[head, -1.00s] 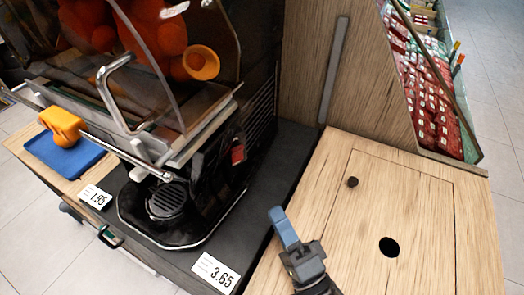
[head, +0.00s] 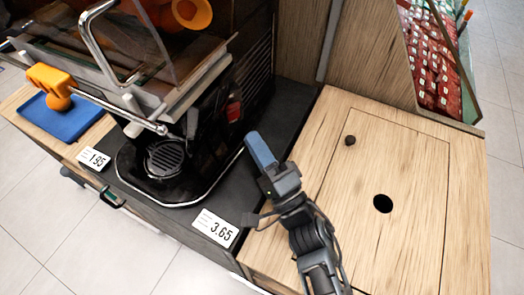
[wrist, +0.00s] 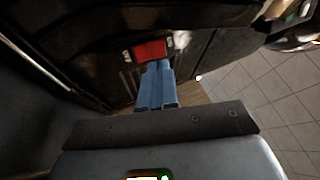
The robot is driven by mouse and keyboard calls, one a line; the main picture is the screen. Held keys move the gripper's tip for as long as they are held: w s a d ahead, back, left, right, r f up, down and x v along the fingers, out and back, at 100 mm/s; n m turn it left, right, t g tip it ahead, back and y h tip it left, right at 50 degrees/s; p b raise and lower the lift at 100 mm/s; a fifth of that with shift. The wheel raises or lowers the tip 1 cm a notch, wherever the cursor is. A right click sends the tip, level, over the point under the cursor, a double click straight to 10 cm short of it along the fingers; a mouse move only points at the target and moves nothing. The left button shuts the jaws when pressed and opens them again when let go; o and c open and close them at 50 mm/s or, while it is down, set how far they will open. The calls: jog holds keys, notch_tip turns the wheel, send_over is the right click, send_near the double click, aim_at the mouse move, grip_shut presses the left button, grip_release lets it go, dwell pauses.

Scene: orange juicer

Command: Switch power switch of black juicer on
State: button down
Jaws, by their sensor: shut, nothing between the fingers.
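The black juicer (head: 207,135) stands on the dark counter at the left of the head view. Its red power switch (head: 233,112) is on its right side, low down. In the wrist view the red switch (wrist: 151,50) shows just beyond the fingertips, with small pale markings on both sides. My gripper (head: 251,136) is shut and empty, its blue fingers pointing up and left toward the switch. In the head view a gap shows between fingertips and switch. In the wrist view the blue fingers (wrist: 156,72) overlap the switch's lower right edge; I cannot tell whether they touch.
A wooden cabinet top (head: 400,165) with a round hole (head: 382,204) lies at the right. A price card (head: 215,228) stands at the counter's front edge. A blue tray (head: 62,118) is at the far left. Red packages (head: 437,60) sit at the upper right.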

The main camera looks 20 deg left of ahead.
aim_at(234, 109)
jog(key=x, duration=0.5)
jog(key=shift+w+a+r, duration=0.1)
jog(key=shift+w+a, duration=0.1)
jog(key=shift+a, duration=0.05)
jog(key=shift+w+a+r+p, duration=0.1)
jog(key=shift+a+r+p, duration=0.1)
jog(key=shift+p, duration=0.1)
